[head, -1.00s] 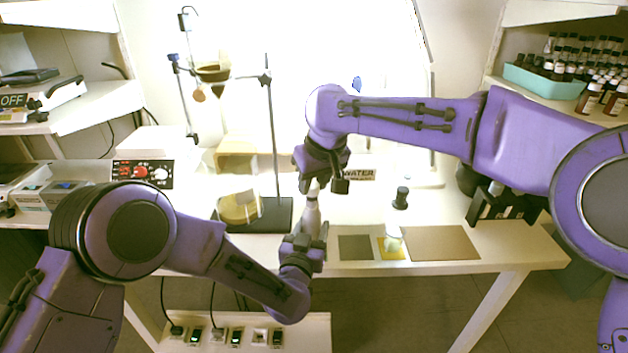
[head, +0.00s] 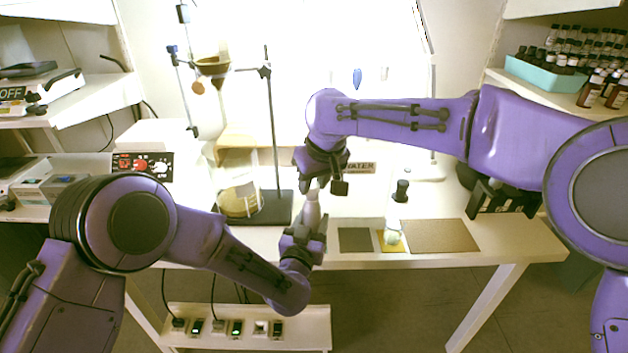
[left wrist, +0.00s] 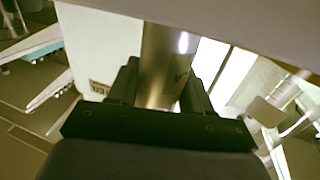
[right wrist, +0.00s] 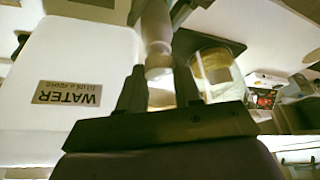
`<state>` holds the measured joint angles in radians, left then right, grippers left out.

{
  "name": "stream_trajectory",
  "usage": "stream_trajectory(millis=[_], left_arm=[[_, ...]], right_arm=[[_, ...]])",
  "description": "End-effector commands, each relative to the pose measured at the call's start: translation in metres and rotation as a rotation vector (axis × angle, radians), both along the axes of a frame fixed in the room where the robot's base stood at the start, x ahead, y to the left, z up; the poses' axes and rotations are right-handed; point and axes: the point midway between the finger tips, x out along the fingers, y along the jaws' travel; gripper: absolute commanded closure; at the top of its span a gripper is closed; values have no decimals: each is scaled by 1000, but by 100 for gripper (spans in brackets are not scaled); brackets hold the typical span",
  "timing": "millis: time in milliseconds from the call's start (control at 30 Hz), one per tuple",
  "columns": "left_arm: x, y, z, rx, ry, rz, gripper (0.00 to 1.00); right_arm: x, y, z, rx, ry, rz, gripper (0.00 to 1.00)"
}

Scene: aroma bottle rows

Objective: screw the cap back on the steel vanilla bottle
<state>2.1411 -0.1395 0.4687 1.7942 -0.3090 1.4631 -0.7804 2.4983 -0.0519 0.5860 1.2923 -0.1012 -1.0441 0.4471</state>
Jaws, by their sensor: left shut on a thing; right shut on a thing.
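The steel bottle (head: 312,210) is held upright above the front edge of the bench. My left gripper (head: 304,236) is shut on its lower body; the shiny metal body fills the gap between the fingers in the left wrist view (left wrist: 163,60). My right gripper (head: 322,182) points down from above and is shut at the bottle's top. In the right wrist view the bottle's narrowing neck (right wrist: 157,45) runs down to between the fingers. The cap is mostly hidden by the right fingers; I cannot tell how it sits on the neck.
A clear dark-topped vessel (head: 396,212) stands at the yellow mat. A stand with a black base (head: 272,207) and a beaker (head: 240,202) are left of the bottle.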

Motion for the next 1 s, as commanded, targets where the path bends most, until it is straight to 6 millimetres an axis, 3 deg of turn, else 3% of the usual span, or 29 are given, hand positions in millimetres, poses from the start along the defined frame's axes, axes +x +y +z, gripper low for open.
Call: stream_trajectory(millis=[567,800,1000], left_arm=[[0,0,0,0,0,0,100],[0,0,0,0,1,0,100],[0,0,0,1,0,-1,100]], right_arm=[[0,0,-11,-1,1,-1,94],[-1,3,-11,-5,-1,-271,94],[-1,3,-11,0,0,-297,94]])
